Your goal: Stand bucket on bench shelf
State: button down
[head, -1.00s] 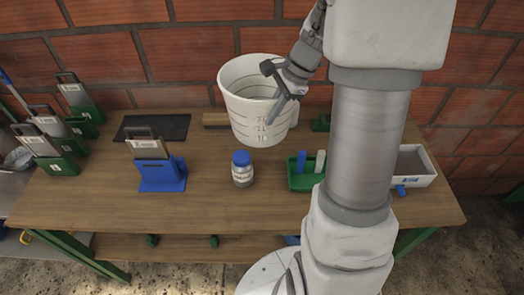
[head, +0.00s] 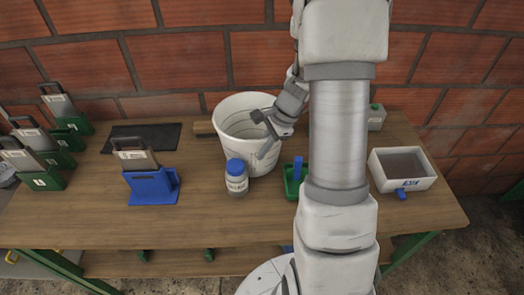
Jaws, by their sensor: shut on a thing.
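The white bucket (head: 234,142) is upright at the back middle of the wooden bench top (head: 90,218). Its base seems at or very near the bench top; the blue-capped jar (head: 237,178) partly hides it, so contact is unclear. My gripper (head: 267,133) is shut on the bucket's right side at the rim, one finger inside and one outside. A lower wooden shelf (head: 175,263) shows under the bench's front edge.
A blue holder (head: 152,186) stands left of the jar. A green tray (head: 291,184) is to the right, partly hidden by my arm. A white tub (head: 401,172) sits at the right end. Green-based holders (head: 42,180) line the left end.

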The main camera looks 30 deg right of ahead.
jog(key=shift+f, duration=0.35)
jog(key=c, duration=1.5)
grip_release()
jog(key=shift+f, duration=0.1)
jog(key=o, duration=0.5)
jog(key=shift+r, duration=0.2)
